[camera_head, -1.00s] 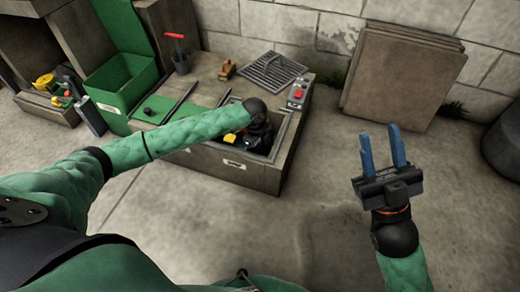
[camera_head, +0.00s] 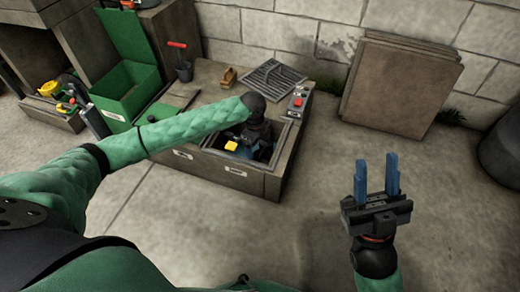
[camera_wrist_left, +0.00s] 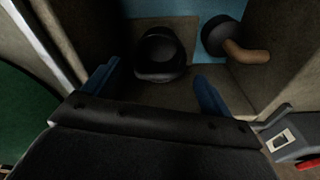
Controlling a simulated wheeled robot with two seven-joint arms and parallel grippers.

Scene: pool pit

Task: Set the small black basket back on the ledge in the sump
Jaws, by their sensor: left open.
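The small black basket (camera_wrist_left: 150,72) shows in the left wrist view as a dark round cup with a raised rim. It stands on a pale ledge (camera_wrist_left: 180,92) inside the sump, beside blue water. My left gripper (camera_wrist_left: 158,72) is open, with one blue finger on each side of the basket's near end. A gap shows between the basket and both fingers. In the head view my left gripper (camera_head: 262,152) is down inside the sump opening, and the basket is hidden there. My right gripper (camera_head: 377,178) is open and empty above the floor.
A yellow object (camera_head: 231,146) is in the sump's left side. A dark round thing with a tan arm (camera_wrist_left: 245,52) is over the water. A metal grate (camera_head: 272,77), a red-button control box (camera_head: 298,101) and a green box (camera_head: 125,95) surround the opening.

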